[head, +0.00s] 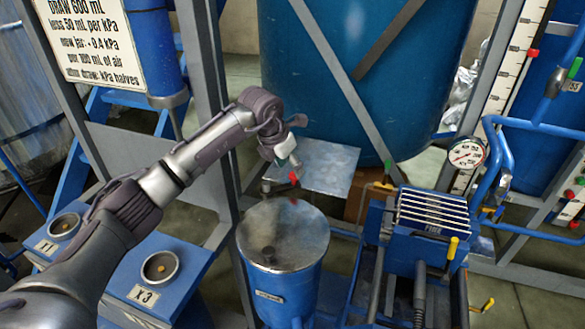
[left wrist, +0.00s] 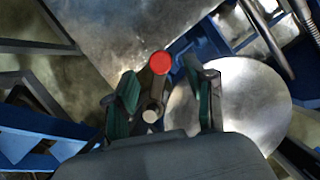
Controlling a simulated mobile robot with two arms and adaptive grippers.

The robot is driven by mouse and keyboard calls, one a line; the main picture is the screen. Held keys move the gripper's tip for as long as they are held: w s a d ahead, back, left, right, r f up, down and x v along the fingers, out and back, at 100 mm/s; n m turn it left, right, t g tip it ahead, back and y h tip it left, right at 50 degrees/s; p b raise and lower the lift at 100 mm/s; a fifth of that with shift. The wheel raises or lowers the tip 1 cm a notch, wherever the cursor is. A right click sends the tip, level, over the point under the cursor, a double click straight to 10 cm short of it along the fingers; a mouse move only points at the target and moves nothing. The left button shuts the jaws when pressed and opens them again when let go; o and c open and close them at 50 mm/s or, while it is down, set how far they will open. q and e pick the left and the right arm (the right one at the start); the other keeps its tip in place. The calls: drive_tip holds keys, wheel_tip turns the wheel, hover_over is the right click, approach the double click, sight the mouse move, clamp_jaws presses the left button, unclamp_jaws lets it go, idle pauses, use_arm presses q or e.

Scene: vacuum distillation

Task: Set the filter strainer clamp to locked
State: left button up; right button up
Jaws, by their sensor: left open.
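A blue cylindrical vessel (head: 280,290) with a round metal lid (head: 300,235) stands at lower centre in the head view. The lid also shows at right in the left wrist view (left wrist: 245,105). A dark lever with a red knob (head: 293,178) stands at the lid's far edge; I take it for the strainer clamp. In the left wrist view the red knob (left wrist: 160,63) shows between the fingertips. My left gripper (head: 287,160) is open around or just above the lever, its green-padded fingers (left wrist: 167,92) apart. I cannot tell if they touch it. My right gripper is out of view.
A flat metal plate (head: 318,168) lies behind the lid under a large blue tank (head: 340,60). A blue rack with metal slats (head: 432,212) and a yellow-tipped lever stands right. A gauge (head: 466,154) and blue pipes are farther right. Grey frame posts stand behind my arm.

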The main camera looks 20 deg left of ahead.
sight(292, 175)
use_arm(q)
drive_tip(key=shift+x, duration=1.65)
clamp_jaws()
